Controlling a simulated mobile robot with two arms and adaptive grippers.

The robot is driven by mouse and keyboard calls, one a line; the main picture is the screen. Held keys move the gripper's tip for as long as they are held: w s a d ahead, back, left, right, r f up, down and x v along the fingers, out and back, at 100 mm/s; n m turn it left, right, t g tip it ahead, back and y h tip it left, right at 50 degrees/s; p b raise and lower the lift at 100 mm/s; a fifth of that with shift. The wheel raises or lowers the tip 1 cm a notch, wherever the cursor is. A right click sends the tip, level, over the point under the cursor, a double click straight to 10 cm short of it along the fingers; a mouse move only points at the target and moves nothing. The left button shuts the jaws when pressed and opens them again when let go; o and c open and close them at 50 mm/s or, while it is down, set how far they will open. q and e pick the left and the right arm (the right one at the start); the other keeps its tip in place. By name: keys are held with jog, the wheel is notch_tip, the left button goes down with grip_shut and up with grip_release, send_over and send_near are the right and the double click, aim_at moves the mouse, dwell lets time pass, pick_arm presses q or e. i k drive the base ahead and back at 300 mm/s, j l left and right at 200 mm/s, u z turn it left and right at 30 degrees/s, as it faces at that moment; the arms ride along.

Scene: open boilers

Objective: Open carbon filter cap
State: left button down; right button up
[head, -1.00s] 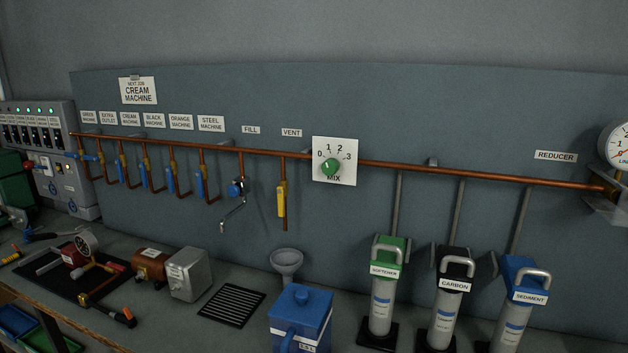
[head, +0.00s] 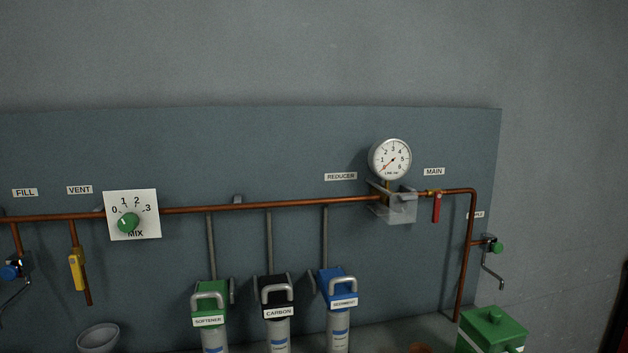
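The carbon filter (head: 278,332) stands in the middle of a row of three filters in the head view. Its black cap (head: 276,294) carries a CARBON label and a grey handle, and sits on the light cylindrical body. The lower part of the body is cut off by the frame's bottom edge. Neither of my grippers shows in this view.
The green softener filter (head: 210,305) stands close on the left, and the blue sediment filter (head: 338,290) close on the right. A copper pipe (head: 260,205) runs above them to a gauge (head: 390,159). A green box (head: 492,330) stands at lower right.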

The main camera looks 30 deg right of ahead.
aim_at(277, 296)
jog(key=z, duration=0.85)
